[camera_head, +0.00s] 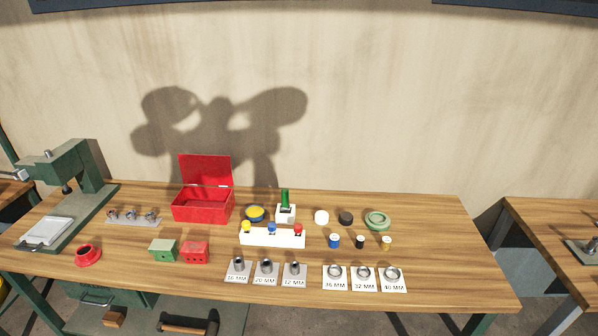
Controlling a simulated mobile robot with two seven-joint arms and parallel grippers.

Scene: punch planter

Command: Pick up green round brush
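A green upright object (285,200), which looks like the green round brush, stands in a small white holder (286,214) near the middle of the wooden workbench. Its lower end is hidden in the holder. Neither of my grippers shows in the head view; only a shadow of my body falls on the wall behind the bench.
A white rack (272,240) with coloured knobs stands just in front of the holder. An open red box (202,207) is to the left, and a green press (70,185) at far left. Labelled metal rings and punches line the front. The bench's right end is clear.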

